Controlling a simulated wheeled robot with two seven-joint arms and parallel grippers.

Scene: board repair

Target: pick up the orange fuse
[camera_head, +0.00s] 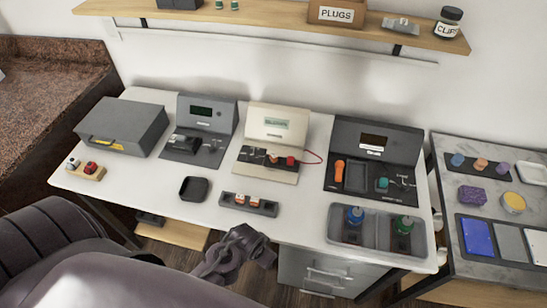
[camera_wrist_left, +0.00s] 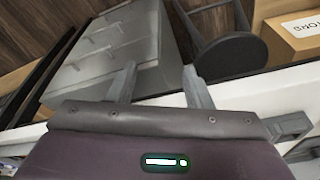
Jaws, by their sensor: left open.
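A dark tray (camera_head: 228,203) near the front middle of the white workbench holds small pieces with orange-red and white tops (camera_head: 239,199). One may be the orange fuse, but they are too small to tell. A larger orange upright piece (camera_head: 339,167) stands on the right-hand test station. My left gripper (camera_head: 243,250) is in front of the bench's front edge, below the dark tray in the picture, and apart from it. In the left wrist view its two fingers (camera_wrist_left: 160,68) are spread with nothing between them. My right gripper is not in view.
A black square dish (camera_head: 193,188) lies left of the tray. A grey tray (camera_head: 338,239) with blue and green bottles stands at the front right. Test stations line the back. Grey drawers (camera_head: 318,270) are under the bench. A dark stool (camera_wrist_left: 240,55) shows in the wrist view.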

